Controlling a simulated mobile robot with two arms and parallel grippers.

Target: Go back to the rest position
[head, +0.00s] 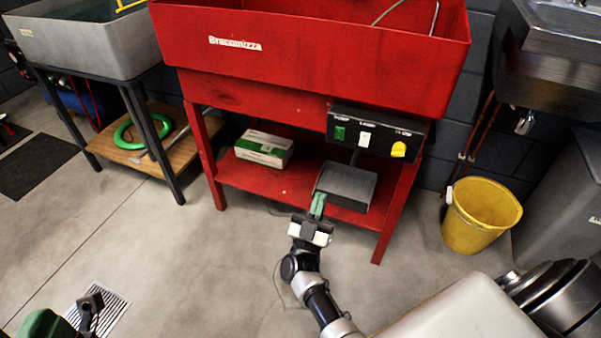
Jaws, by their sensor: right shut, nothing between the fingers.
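My right gripper (317,206) is at the middle of the head view, with its arm coming up from the bottom. Its green fingers are together with nothing between them. They point at the front of a black tray-like box (346,187) at the red parts washer's lower shelf. I cannot tell whether the fingertips touch the box.
The red washer (300,40) carries a switch panel (375,132) with green, white and yellow controls. A carton (264,148) sits on its shelf. A yellow bucket (480,215) stands right. The grey floor (180,270) in front is mostly clear.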

